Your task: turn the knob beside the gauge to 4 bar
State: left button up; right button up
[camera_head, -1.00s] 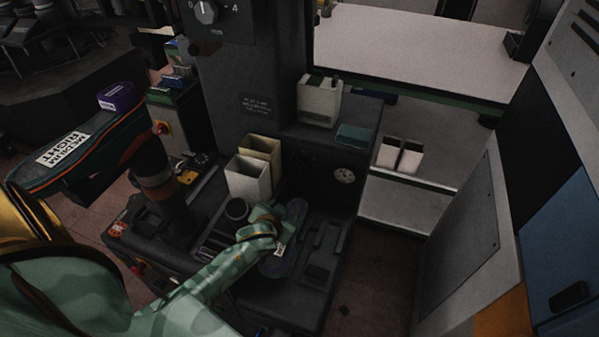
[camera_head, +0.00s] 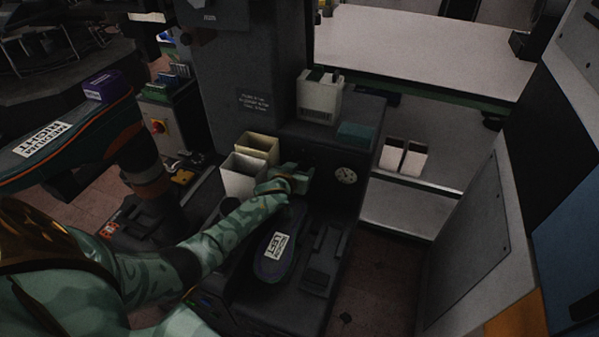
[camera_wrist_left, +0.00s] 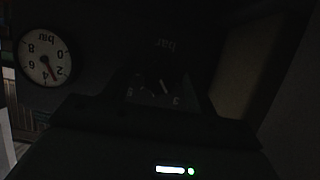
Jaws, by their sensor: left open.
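The round white gauge (camera_head: 346,174) is on the dark front of the press in the head view. In the left wrist view the gauge (camera_wrist_left: 44,57) appears upside down, with its needle between 2 and 4. The small dark knob (camera_wrist_left: 158,86) is dim in the left wrist view, with a pale line on it and faint numbers around it, below the word "bar". My left gripper (camera_head: 300,180) is open just left of the gauge and hides the knob in the head view. Contact with the knob cannot be told. My right gripper is out of view.
A shoe form labelled left (camera_head: 270,262) lies on the press below my left arm. A cream bin (camera_head: 258,146) and a white bin (camera_head: 240,178) stand beside my forearm. A white container (camera_head: 319,97) and a teal block (camera_head: 357,134) sit on the ledge above.

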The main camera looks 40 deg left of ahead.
pick_arm(q)
jog(key=shift+r, duration=0.1)
jog(key=c, duration=1)
jog(key=shift+d+m, duration=0.1)
jog(key=shift+m, duration=0.2)
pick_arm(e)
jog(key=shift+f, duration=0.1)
pick_arm(q)
jog(key=shift+m+y+b, duration=0.3)
jog(key=shift+m+y, duration=0.1)
jog(key=shift+y, duration=0.1)
jog(key=m+y+b, duration=0.1)
jog(key=m, duration=0.1)
jog(key=m+y+b, duration=0.1)
jog(key=m+b, duration=0.1)
jog(key=shift+f+y+b, duration=0.2)
jog(key=shift+y+b, duration=0.1)
jog(key=shift+y, duration=0.1)
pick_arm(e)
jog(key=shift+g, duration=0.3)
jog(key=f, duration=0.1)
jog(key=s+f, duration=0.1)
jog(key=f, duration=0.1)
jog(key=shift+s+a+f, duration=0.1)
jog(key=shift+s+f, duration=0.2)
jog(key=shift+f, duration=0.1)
pick_arm(q)
jog(key=shift+d+r, duration=0.1)
